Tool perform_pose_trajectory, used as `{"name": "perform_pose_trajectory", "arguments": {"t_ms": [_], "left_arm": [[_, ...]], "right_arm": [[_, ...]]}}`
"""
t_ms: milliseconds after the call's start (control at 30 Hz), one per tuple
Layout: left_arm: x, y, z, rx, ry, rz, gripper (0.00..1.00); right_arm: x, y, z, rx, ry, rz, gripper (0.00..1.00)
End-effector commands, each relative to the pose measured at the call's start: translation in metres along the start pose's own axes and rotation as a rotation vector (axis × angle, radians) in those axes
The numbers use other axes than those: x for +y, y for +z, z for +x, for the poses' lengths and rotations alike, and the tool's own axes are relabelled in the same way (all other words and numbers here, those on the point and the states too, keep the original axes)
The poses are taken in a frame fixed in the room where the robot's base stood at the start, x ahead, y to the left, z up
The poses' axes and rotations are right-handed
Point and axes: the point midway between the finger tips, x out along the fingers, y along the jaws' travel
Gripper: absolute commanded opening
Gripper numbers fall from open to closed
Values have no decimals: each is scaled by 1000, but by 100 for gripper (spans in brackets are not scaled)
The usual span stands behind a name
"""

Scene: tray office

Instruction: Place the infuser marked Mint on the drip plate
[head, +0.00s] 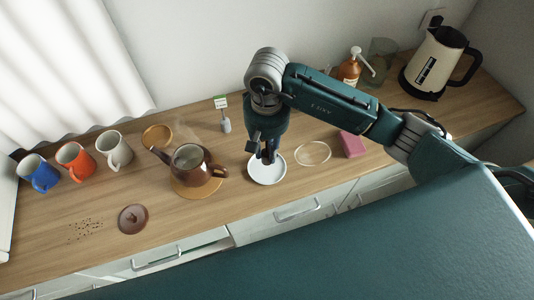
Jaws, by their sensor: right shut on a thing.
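My right gripper (268,156) points down just over the white drip plate (267,179). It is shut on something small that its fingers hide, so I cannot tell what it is. A small grey infuser (225,125) with a green and white tag (221,102) stands upright on the counter, left of the gripper and towards the wall. The writing on its tag is too small to read. My left gripper is not in view.
A brown teapot (190,158) stands on a round mat left of the plate, its lid (133,219) nearby. Three mugs (75,160) stand at left. A clear disc (313,152), a magenta block (351,145), a pump bottle (349,72) and a kettle (432,65) are at right.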

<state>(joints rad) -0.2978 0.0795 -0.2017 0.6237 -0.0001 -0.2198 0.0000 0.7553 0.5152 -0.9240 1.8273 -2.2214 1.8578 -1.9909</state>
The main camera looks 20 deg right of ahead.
Motion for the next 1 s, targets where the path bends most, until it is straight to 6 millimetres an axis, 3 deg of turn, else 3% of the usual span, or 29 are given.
{"name": "perform_pose_trajectory", "arguments": {"t_ms": [233, 667, 700, 800, 1000], "left_arm": [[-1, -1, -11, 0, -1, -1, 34], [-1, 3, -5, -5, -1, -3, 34], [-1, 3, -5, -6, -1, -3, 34], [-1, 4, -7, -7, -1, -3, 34], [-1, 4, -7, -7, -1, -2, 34]], "right_arm": [[0, 2, 32, -4, 0, 1, 0], [0, 0, 41, 0, 1, -1, 0], [0, 0, 41, 0, 1, 0, 25], [0, 1, 40, -1, 1, 0, 42], [0, 0, 39, -1, 0, 0, 42]]}}
